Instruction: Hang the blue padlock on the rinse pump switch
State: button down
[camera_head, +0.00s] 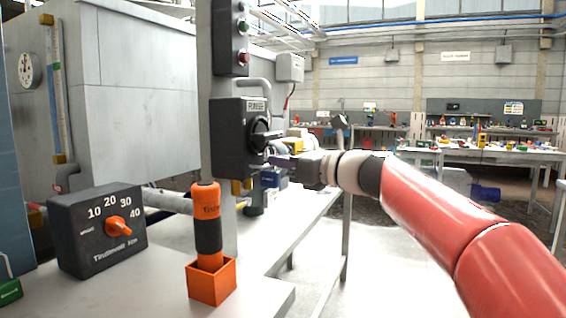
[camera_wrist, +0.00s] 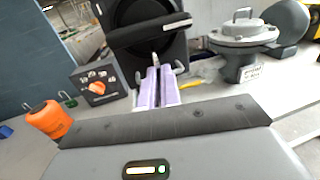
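The rinse pump switch is a dark box with a black handle (camera_head: 240,138) on a grey post in the head view. Its face and broad handle also show at the top of the wrist view (camera_wrist: 146,30). My gripper (camera_head: 276,160) is right in front of the switch, close to its handle. In the wrist view the lavender fingers (camera_wrist: 157,85) lie close together with a narrow gap. I cannot tell whether they grip anything thin. I cannot clearly identify the blue padlock; a small blue thing (camera_wrist: 5,131) shows at the left edge of the wrist view.
A dial box (camera_head: 98,228) and an orange holder (camera_head: 212,282) with an orange-black tool stand on the bench at left. A green padlock (camera_head: 10,292) lies at the left edge. A grey pump (camera_wrist: 243,52) stands right of the switch. A blue part (camera_head: 270,178) shows below my gripper.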

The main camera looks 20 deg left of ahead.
aim_at(279, 175)
jog(key=shift+a+f+b, duration=0.15)
jog(key=shift+f+b, duration=0.25)
jog(key=shift+f, duration=1.15)
jog(key=shift+w+a+f, duration=0.1)
jog(key=shift+a+f, duration=0.15)
jog(key=shift+r, duration=0.1)
jog(key=c, duration=1.5)
grip_release()
jog(key=shift+d+r, duration=0.1)
jog(key=shift+r, duration=0.05)
jog(key=shift+c, duration=0.2)
jog(key=shift+d, duration=0.15)
